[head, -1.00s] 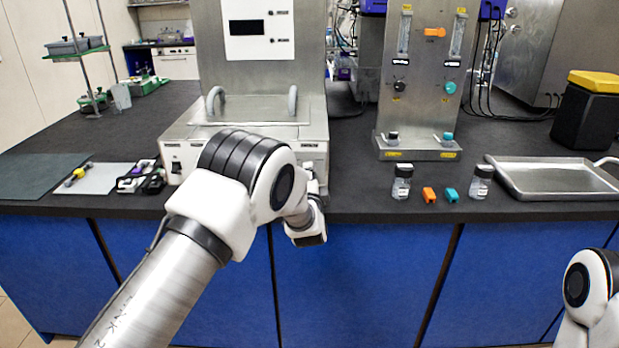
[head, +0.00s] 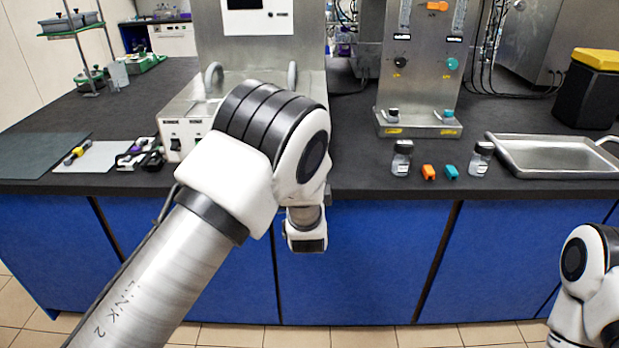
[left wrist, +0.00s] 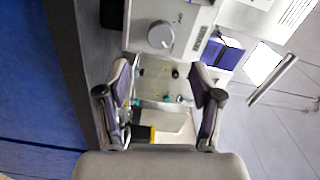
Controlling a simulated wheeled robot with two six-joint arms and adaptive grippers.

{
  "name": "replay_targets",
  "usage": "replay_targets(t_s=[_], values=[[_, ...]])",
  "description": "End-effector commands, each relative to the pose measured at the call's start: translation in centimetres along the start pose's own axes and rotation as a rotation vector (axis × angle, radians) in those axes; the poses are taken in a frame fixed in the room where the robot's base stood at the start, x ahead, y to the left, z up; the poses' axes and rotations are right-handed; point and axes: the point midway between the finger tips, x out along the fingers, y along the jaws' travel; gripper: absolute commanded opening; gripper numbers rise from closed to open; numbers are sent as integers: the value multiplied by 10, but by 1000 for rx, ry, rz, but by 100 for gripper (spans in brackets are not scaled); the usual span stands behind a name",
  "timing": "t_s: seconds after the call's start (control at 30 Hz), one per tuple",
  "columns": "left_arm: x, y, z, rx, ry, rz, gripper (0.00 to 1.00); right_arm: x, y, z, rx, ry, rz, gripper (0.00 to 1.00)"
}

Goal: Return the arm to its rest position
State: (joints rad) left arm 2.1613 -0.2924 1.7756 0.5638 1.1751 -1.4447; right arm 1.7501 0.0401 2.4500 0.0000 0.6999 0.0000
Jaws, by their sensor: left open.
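My left arm (head: 235,170) comes in from the lower left of the head view, bent in front of the bench edge. Its wrist end (head: 306,232) hangs before the blue cabinet fronts, and no fingers show there. In the left wrist view my left gripper (left wrist: 160,72) is open, its two fingers apart with nothing held between them. Part of my right arm (head: 585,275) shows at the lower right of the head view. Its gripper is out of view.
A steel bench unit (head: 185,128) stands partly behind my left arm. Right of it are a steel panel stand (head: 420,120), two small bottles (head: 402,160), orange (head: 428,172) and teal (head: 452,171) pieces, and a metal tray (head: 560,180). The floor before the cabinets looks clear.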

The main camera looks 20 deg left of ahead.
Motion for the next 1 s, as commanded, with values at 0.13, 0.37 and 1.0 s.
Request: replay_targets(t_s=[0.13, 0.37, 1.0], values=[[-28, 0, -1, 2, 1, 0, 66, 0, 0, 0, 0, 0, 0, 0], [-37, 0, 0, -1, 0, -1, 66, 0, 0, 0, 0, 0, 0, 0], [-188, 222, 181, -128, -288, 705, 66, -20, 0, 0, 0, 0, 0, 0]])
